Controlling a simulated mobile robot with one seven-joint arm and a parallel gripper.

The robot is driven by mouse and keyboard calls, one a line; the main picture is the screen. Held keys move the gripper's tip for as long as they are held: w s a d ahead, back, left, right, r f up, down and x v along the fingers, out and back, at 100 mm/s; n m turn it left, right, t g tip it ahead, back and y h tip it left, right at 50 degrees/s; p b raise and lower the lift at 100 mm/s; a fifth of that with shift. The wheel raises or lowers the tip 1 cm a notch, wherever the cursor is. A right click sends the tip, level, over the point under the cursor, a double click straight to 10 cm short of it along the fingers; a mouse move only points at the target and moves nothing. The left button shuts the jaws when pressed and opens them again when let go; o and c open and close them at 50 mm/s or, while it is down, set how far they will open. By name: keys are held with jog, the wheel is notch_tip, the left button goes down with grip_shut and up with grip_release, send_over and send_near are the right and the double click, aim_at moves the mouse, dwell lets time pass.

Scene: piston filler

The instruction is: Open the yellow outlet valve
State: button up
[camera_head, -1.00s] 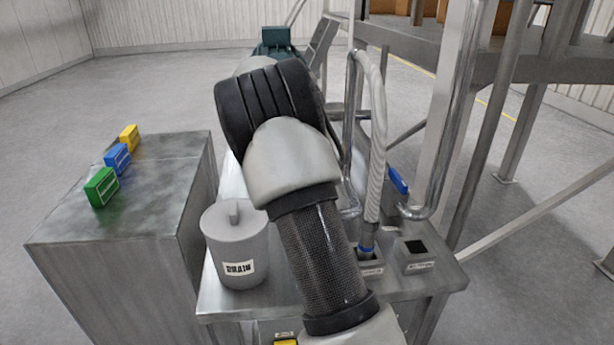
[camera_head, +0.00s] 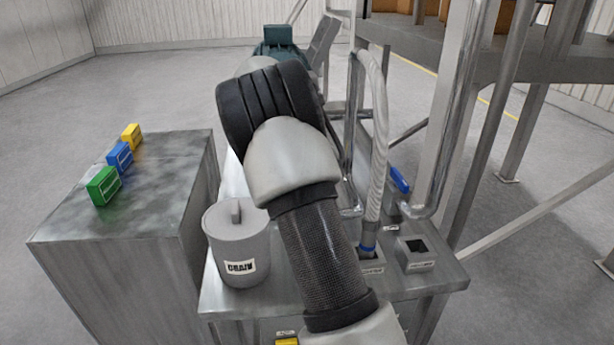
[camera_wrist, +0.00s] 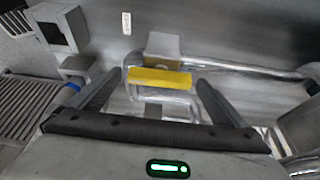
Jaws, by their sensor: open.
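The yellow outlet valve (camera_wrist: 160,78) shows in the wrist view as a flat yellow bar handle in front of a grey block on a metal pipe. It lies roughly crosswise in the picture. My gripper (camera_wrist: 159,84) is open, with one dark finger on each side of the yellow handle. I see a gap between the handle and each finger, and I cannot tell how far the handle reaches between them in depth.
A grey drain canister (camera_head: 238,245) stands on the metal table beside my arm. A blue handle (camera_head: 399,180) and a hose (camera_head: 376,150) are to the right. A cabinet (camera_head: 130,255) at left bears green, blue and yellow blocks. Pipes flank the gripper in the wrist view.

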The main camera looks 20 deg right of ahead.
jog(key=p+v, duration=0.2)
jog(key=v, duration=1.5)
jog(key=shift+a+r, duration=0.15)
jog(key=shift+r, duration=0.05)
jog(key=shift+w, duration=0.1)
